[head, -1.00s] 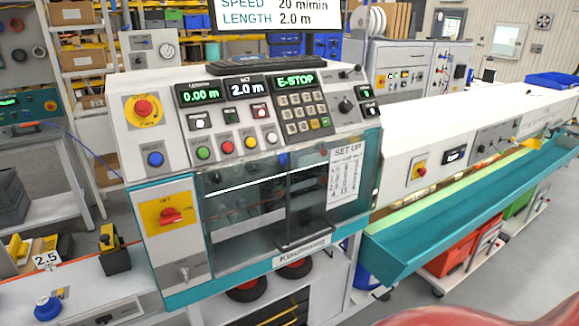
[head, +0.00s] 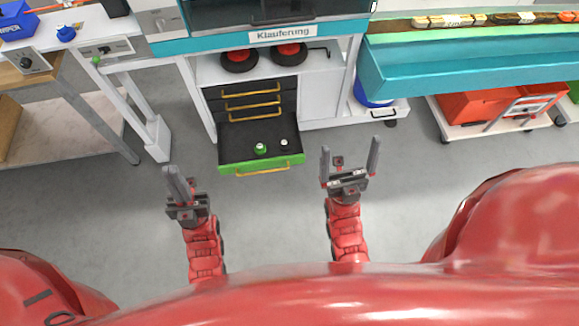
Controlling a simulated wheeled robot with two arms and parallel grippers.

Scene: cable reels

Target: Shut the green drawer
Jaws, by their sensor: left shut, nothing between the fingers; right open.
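The green drawer (head: 237,164) is the lowest drawer of the dark cabinet under the machine, and it stands pulled out toward me. It has a green front with a yellow handle (head: 262,170). Inside lie a small green-and-white item (head: 261,148) and a small white item (head: 284,142). My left gripper (head: 178,182) is shut and empty, to the left of the drawer front and nearer to me. My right gripper (head: 350,160) is open and empty, to the right of the drawer front. Neither gripper touches the drawer.
Closed dark drawers with yellow handles (head: 252,104) are above it. A white table leg (head: 156,135) stands to the left. A red bin (head: 475,108) sits on a low trolley at right. The grey floor (head: 270,220) before the drawer is clear.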

